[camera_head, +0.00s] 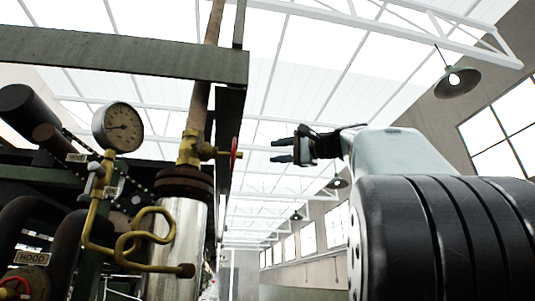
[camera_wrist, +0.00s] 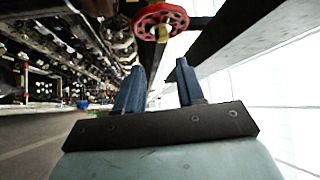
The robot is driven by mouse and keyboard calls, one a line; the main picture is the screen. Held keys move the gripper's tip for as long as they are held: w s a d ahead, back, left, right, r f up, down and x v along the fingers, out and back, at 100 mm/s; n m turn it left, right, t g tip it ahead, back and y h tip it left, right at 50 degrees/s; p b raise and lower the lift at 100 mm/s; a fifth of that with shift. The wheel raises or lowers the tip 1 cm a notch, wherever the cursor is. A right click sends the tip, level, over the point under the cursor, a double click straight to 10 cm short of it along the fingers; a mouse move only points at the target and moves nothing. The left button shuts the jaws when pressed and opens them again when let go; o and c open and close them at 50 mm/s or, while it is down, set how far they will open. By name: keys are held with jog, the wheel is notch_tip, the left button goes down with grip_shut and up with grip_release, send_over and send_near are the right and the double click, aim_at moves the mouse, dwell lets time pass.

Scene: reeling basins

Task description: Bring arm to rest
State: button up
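My gripper (camera_head: 273,150) is raised in the middle of the head view, with its dark fingers pointing left. In the wrist view my gripper (camera_wrist: 160,68) has two blue-grey fingers standing apart, with nothing held between them. A red handwheel (camera_head: 235,153) is on the brass valve (camera_head: 192,149), left of the fingertips in the head view with a visible gap. In the wrist view the red handwheel (camera_wrist: 159,23) shows beyond the fingertips. My thick arm links fill the lower right of the head view.
A pressure gauge (camera_head: 118,127), a curled brass pipe (camera_head: 146,235) and a bright metal cylinder (camera_head: 174,240) stand at the left. A dark green beam (camera_head: 120,54) crosses the upper left. Hanging lamps (camera_head: 456,82) are far off. Open air lies around my gripper.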

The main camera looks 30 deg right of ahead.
jog(key=shift+s+d, duration=0.15)
jog(key=shift+s, duration=0.25)
jog(key=shift+f, duration=0.1)
jog(key=w+a+f+n+g+h, duration=0.1)
jog(key=a+f+g, duration=0.25)
jog(key=f, duration=0.75)
jog(key=w+a+f+n+g+h, duration=0.15)
jog(key=a+f, duration=0.25)
jog(key=f, duration=0.8)
jog(key=w+a+f+n+g+h, duration=0.1)
jog(key=a+f+g, duration=0.25)
jog(key=f, duration=0.75)
jog(key=s+a+f+n+g+h, duration=0.1)
jog(key=s+f, duration=0.3)
jog(key=f, duration=0.5)
jog(key=s+a+f+n+g+h, duration=0.2)
jog(key=s+f+n, duration=0.2)
jog(key=f, duration=0.6)
jog(key=s+a+f+n+g+h, duration=0.1)
jog(key=s+a+f+n, duration=0.1)
jog(key=f, duration=0.8)
jog(key=shift+s+a+f+n, duration=0.2)
jog(key=shift+s+a+n, duration=0.2)
jog(key=shift+s, duration=0.55)
